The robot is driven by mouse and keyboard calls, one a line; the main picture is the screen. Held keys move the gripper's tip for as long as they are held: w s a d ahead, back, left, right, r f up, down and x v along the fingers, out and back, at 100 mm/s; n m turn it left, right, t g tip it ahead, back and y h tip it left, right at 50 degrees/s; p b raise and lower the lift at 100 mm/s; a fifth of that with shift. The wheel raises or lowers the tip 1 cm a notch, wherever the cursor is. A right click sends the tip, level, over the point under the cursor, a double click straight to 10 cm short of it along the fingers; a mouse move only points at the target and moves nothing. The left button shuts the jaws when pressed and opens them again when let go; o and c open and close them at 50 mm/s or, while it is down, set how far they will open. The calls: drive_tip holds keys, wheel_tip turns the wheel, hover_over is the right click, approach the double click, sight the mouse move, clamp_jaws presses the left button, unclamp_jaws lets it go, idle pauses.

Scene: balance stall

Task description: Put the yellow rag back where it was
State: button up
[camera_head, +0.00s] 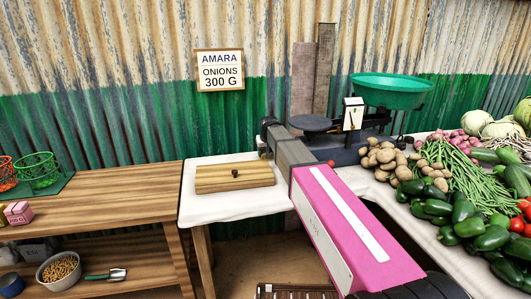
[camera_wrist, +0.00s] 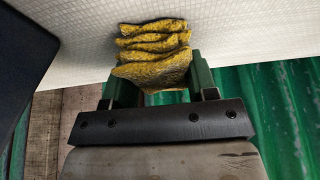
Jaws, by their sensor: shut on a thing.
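The yellow rag (camera_wrist: 153,48) is a folded, crumpled cloth in the wrist view. My gripper (camera_wrist: 154,72) is shut on it, with a green finger on each side. The rag's free folds stick out beyond the fingers, over or against a white cloth surface (camera_wrist: 235,32); I cannot tell if they touch it. In the head view the rag and the fingers are hidden, and my pink and grey arm reaches toward the back of the white-covered table (camera_head: 232,207).
A wooden box with a knob (camera_head: 236,177) sits on the white table. A balance (camera_head: 352,118) with a green pan (camera_head: 392,92) stands to the right, close to my arm. Potatoes (camera_head: 380,158) and peppers lie right. A wooden shelf (camera_head: 110,195) stands left. A corrugated wall is behind.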

drive_tip(key=o, duration=0.9)
drive_tip(key=shift+f, duration=0.1)
drive_tip(key=v, duration=1.2)
drive_tip(key=shift+s, duration=0.2)
